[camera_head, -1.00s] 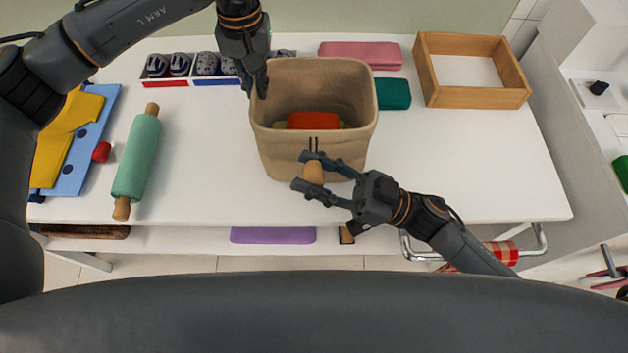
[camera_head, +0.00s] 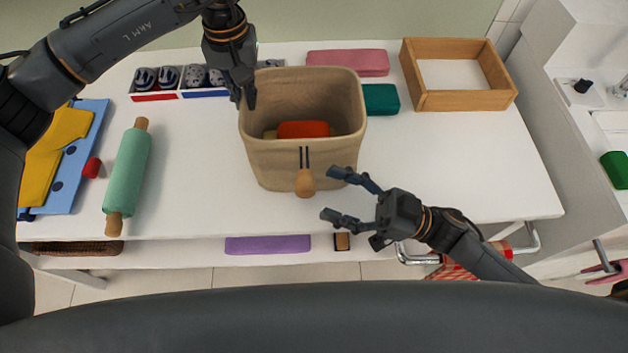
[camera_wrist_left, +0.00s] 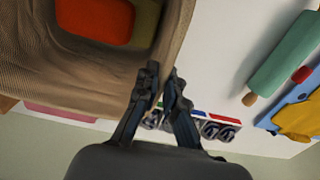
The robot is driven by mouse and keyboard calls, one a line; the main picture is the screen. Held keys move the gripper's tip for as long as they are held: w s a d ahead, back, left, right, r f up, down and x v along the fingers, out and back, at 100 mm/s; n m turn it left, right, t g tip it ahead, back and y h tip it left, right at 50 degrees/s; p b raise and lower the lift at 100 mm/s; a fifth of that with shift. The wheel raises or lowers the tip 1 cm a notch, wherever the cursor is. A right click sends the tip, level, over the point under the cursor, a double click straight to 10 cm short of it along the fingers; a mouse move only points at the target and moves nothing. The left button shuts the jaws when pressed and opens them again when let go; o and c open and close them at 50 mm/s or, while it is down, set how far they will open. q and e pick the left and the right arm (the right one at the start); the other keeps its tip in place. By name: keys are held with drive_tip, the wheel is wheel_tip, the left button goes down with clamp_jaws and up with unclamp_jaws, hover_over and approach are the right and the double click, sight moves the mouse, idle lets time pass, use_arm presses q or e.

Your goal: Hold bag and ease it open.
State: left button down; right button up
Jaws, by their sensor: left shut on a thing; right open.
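The tan fabric bag (camera_head: 290,165) stands open on the white table, with a red-orange item (camera_head: 303,129) inside. A wooden toggle (camera_head: 305,184) hangs from dark cords on its front. My left gripper (camera_head: 244,95) is at the bag's left rim, shut on that rim; in the left wrist view its fingers (camera_wrist_left: 160,90) are close together at the edge of the bag (camera_wrist_left: 130,70). My right gripper (camera_head: 335,195) is open and empty, to the right of the toggle and apart from it.
A green rolling pin (camera_head: 128,175) lies left of the bag. Behind stand shoe boxes (camera_head: 180,82), a pink folded item (camera_head: 347,62), a dark green item (camera_head: 380,98) and a wooden tray (camera_head: 465,100). The white table (camera_head: 440,165) is clear to the right.

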sight(305, 183)
drive_tip(key=v, duration=0.6)
drive_tip(key=shift+s+d+n, duration=0.1)
drive_tip(key=shift+d+n, duration=0.05)
drive_tip(key=shift+n, duration=0.15)
drive_tip(key=c, duration=0.6)
drive_tip(key=n, duration=0.1)
drive_tip(key=s+r+n, duration=0.1)
drive_tip(key=d+n+g, duration=0.1)
drive_tip(key=n, duration=0.1)
drive_tip(key=shift+s+r+h, duration=0.2)
drive_tip(key=shift+r+h, duration=0.05)
drive_tip(key=shift+h, duration=0.15)
clamp_jaws()
drive_tip(key=s+r+n+g+h, duration=0.3)
drive_tip(key=s+r+n, duration=0.1)
drive_tip(key=n, duration=1)
drive_tip(key=w+a, duration=0.4)
drive_tip(key=a, duration=0.5)
drive_tip(key=shift+w+a+f, duration=0.15)
drive_tip(key=shift+f, duration=0.1)
